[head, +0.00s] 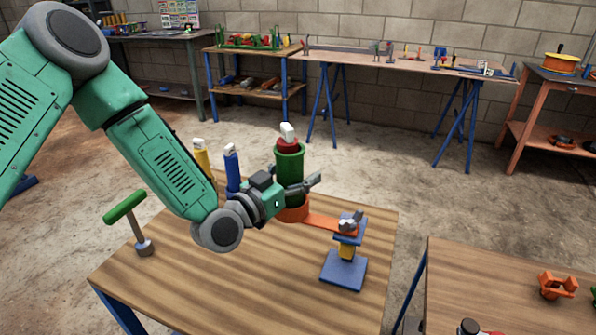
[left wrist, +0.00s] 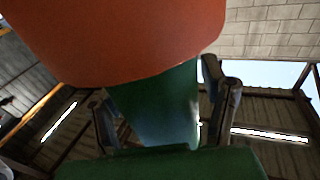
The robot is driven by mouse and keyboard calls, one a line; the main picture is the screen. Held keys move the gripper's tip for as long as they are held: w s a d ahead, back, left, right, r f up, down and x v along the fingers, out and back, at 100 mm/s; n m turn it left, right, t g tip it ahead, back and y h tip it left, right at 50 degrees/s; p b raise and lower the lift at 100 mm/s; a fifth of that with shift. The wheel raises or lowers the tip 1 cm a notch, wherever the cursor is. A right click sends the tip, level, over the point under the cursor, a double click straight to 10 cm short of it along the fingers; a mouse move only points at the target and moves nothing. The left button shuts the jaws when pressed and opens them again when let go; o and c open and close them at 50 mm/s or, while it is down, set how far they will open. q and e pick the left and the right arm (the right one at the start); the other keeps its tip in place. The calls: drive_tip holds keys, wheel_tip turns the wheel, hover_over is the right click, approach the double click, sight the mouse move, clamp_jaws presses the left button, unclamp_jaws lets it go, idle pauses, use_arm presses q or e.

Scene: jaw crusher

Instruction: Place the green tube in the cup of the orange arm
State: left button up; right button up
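The green tube (head: 289,165) stands about upright, with a red and white top. Its lower end is at the orange cup (head: 293,213) of the orange arm (head: 328,222), which reaches out from a blue and yellow stand. The cup hides how deep the tube sits. My left gripper (head: 306,184) is around the tube just above the cup. In the left wrist view the cup (left wrist: 130,35) fills the top, and the tube (left wrist: 160,108) lies between my spread fingers (left wrist: 160,115), with a narrow gap showing beside it. My right gripper is not in view.
A yellow piece (head: 202,156) and a blue piece (head: 232,168) with white tops stand behind my left gripper. A green-handled tool (head: 126,206) stands at the table's left. The table's front (head: 240,285) is clear. Another table (head: 480,290) is at right.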

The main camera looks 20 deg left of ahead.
use_arm(q)
drive_tip(key=p+v, duration=0.1)
drive_tip(key=v, duration=1.1)
idle(0.5)
